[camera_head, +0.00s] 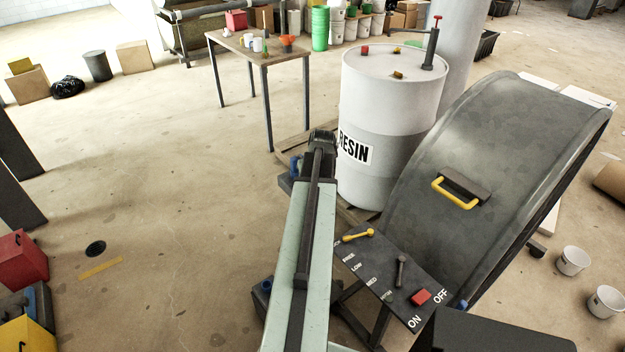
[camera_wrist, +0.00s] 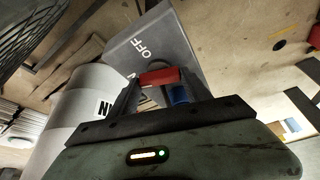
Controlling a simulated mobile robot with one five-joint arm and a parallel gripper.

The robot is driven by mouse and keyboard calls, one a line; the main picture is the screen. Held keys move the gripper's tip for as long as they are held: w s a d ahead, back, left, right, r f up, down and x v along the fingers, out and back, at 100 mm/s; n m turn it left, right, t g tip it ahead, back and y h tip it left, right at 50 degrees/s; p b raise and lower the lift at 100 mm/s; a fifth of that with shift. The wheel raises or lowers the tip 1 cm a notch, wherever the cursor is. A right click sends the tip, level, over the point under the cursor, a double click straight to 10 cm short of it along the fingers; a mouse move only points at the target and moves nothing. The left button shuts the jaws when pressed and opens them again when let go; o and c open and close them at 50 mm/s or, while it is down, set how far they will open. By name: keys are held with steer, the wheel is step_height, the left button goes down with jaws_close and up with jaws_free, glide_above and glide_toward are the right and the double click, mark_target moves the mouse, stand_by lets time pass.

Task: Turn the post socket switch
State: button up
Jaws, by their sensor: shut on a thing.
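In the wrist view, a red switch handle (camera_wrist: 160,77) sits between the fingers of my gripper (camera_wrist: 162,82). My gripper is shut on it. Behind it is a grey plate (camera_wrist: 150,45) lettered OFF; other lettering is mostly covered by the fingers. A blue part (camera_wrist: 179,94) shows just below the red handle, between the fingers. In the head view, my gripper (camera_head: 322,140) is at the far end of my arm, left of the resin drum, and the switch there is hidden behind it.
The white resin drum (camera_head: 390,110) stands close to the right of my gripper. A panel (camera_head: 385,280) with levers and another red ON/OFF switch (camera_head: 421,297) is right of my arm, before the dark mould (camera_head: 490,160). A table (camera_head: 262,52) stands behind.

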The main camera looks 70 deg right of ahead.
steer(key=shift+s+n+t+y, duration=0.15)
steer(key=shift+n+t+y, duration=0.1)
steer(key=shift+n, duration=0.65)
steer(key=shift+s+n+t+y, duration=0.15)
steer(key=shift+n+y, duration=0.1)
steer(key=shift+n, duration=0.65)
steer(key=o, duration=1.4)
steer(key=shift+c, duration=0.2)
steer(key=shift+r+p, duration=0.45)
steer(key=shift+r, duration=0.05)
steer(key=p+v, duration=0.6)
steer(key=v, duration=0.1)
steer(key=shift+s+f, duration=0.15)
